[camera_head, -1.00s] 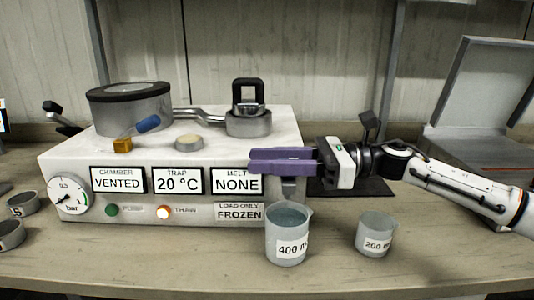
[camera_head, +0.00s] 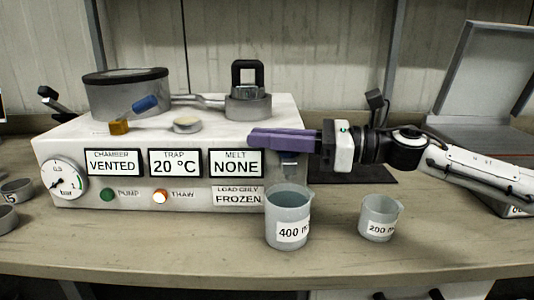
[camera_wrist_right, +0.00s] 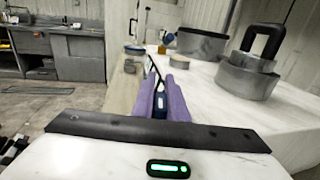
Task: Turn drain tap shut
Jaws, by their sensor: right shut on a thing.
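My right gripper (camera_head: 284,140) reaches in from the right at the right front corner of the white machine (camera_head: 75,195). Its purple fingers are shut on a small dark blue part, which shows between them in the right wrist view (camera_wrist_right: 160,104). This part appears to be the drain tap; the fingers hide most of it, so its turn angle cannot be told. Below the fingers, a beaker marked 400 (camera_head: 288,215) stands near the machine's right front corner. My left gripper is not in view.
A smaller beaker marked 200 (camera_head: 379,218) stands to the right. On the machine are a round chamber (camera_head: 128,98), a blue-handled brass valve (camera_head: 119,127) and a grey pot with a black handle (camera_head: 248,106). An open grey case (camera_head: 480,75) stands at the back right.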

